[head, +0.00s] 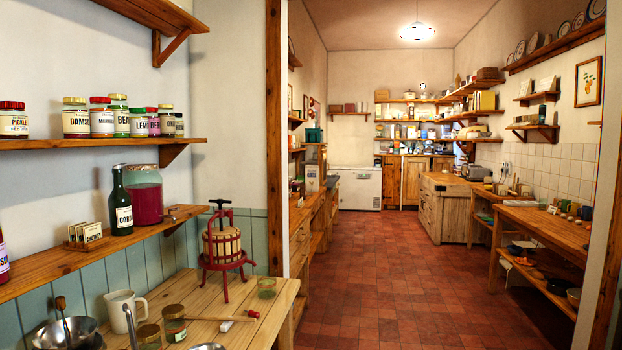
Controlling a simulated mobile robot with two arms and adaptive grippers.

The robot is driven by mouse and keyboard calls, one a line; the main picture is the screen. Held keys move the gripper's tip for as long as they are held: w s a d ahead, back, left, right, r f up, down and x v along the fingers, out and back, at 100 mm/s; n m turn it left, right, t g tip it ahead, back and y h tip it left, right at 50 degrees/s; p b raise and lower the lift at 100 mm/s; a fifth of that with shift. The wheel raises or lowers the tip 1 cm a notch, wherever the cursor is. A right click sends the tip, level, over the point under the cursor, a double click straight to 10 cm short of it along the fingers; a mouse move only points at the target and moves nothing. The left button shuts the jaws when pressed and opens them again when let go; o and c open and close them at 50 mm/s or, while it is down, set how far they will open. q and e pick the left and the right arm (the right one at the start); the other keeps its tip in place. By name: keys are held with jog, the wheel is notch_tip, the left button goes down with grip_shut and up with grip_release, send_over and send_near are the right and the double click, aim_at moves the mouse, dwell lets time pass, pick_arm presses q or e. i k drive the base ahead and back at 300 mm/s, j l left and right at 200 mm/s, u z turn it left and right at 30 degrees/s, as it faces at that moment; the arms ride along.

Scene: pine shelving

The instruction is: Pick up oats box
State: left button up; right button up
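I cannot make out an oats box with certainty. A pale upright box-like thing (312,178) stands on the left side of the far room, too small to read. Small packets and boxes sit on the far shelves (408,121), also too small to identify. Neither of my grippers is in view.
Labelled jars (76,118) line the left shelf. A dark bottle (121,204) and red-filled jar (146,196) stand below. A red-framed press (222,246) is on the left bench. The tiled floor (388,270) is clear through the doorway, between benches and a wooden counter (441,205).

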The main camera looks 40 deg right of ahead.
aim_at(312, 172)
jog(key=i+l+z, duration=0.45)
jog(key=l, duration=0.15)
jog(key=i+l+z, duration=0.9)
jog(key=i+z, duration=0.45)
jog(key=i, duration=1.7)
jog(key=i+u, duration=0.1)
jog(key=i, duration=0.7)
jog(key=i+l+u, duration=0.15)
jog(key=i, duration=0.7)
jog(key=i+l+u, duration=0.25)
jog(key=i+u, duration=0.25)
jog(key=i+l+u, duration=1)
jog(key=k+l, duration=0.05)
jog(key=l, duration=0.05)
